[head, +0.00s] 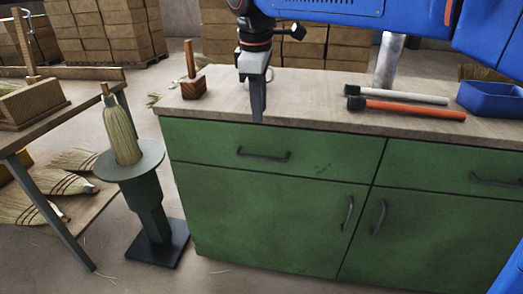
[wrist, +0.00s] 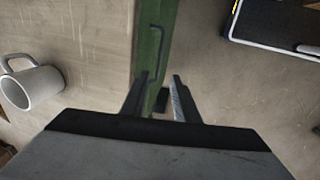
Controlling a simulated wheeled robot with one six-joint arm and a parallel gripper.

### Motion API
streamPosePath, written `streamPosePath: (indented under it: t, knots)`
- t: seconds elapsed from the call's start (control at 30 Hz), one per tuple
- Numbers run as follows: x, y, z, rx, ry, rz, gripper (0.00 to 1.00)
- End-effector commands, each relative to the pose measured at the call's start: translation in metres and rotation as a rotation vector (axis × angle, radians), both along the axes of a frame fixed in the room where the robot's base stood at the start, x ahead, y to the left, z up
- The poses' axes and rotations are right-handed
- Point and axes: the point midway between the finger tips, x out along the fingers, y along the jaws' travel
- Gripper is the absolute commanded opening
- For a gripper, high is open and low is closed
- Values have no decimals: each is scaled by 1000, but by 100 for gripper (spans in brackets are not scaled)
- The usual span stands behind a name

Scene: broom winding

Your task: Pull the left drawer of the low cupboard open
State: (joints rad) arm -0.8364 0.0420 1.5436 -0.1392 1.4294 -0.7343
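The low cupboard (head: 270,205) is green with a wooden worktop. Its left drawer (head: 330,152) looks shut, its front level with the drawer beside it, and has a dark bar handle (head: 263,156). My gripper (head: 258,116) points down at the worktop's front edge, above the handle in the picture. In the wrist view my gripper (wrist: 161,78) has its two fingers apart with a gap between them. The handle (wrist: 159,42) shows there on the green front, beyond the fingertips. I cannot tell whether the fingers touch the drawer front.
A white mug (wrist: 38,86) stands on the worktop, mostly hidden behind my gripper in the head view. A wooden block with a peg (head: 193,82), an orange-handled tool (head: 410,108) and a blue bin (head: 492,100) are also on the worktop. A broom-head stand (head: 150,200) is left of the cupboard.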

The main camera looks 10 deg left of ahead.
Motion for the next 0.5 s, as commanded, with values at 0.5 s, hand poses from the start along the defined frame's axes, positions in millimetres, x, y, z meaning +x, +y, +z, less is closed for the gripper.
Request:
streamPosePath:
  t: [0.5]
  knots:
    - [17, -1, -91, -2, 2, -2, 28]
